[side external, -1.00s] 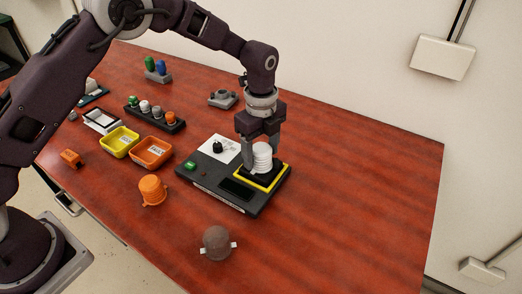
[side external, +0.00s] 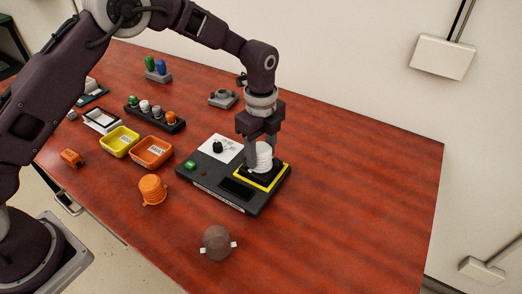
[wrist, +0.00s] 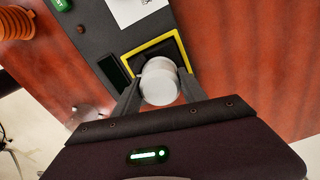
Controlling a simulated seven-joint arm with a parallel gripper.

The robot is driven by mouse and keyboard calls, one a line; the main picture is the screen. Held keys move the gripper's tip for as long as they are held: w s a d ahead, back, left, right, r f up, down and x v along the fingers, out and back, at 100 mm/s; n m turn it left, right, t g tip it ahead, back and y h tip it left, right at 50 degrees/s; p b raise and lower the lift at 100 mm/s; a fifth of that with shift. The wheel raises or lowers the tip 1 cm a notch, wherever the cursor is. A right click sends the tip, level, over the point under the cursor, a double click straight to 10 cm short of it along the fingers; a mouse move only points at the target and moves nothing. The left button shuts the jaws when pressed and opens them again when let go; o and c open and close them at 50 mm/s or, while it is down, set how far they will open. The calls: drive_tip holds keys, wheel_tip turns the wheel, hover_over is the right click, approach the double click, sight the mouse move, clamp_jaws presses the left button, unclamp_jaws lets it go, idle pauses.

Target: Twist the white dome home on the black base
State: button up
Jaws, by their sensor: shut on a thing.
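The white dome (side external: 264,155) stands upright on the black base (side external: 262,174), inside a yellow square border on a dark test panel (side external: 222,189). My gripper (side external: 263,160) points down over it and is shut on the dome, one finger on each side. In the wrist view the white dome (wrist: 160,82) sits between my two fingers (wrist: 158,92), with the yellow border (wrist: 150,47) behind it. The fingers hide part of the dome, and its seat on the base is hard to see.
An orange ribbed dome (side external: 152,190) and a brown-grey dome with white tabs (side external: 217,243) stand at the front. Yellow (side external: 120,142) and orange (side external: 153,151) bins and a rack of small domes (side external: 154,115) are to the left. The table's right side is clear.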

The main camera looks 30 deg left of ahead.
drive_tip(key=shift+m, duration=2.5)
drive_tip(key=m, duration=0.3)
drive_tip(key=shift+m, duration=0.7)
drive_tip(key=shift+c, duration=0.6)
drive_tip(key=o, duration=1.3)
drive_tip(key=shift+o, duration=0.5)
drive_tip(key=shift+o, duration=1.3)
drive_tip(key=shift+r, duration=3)
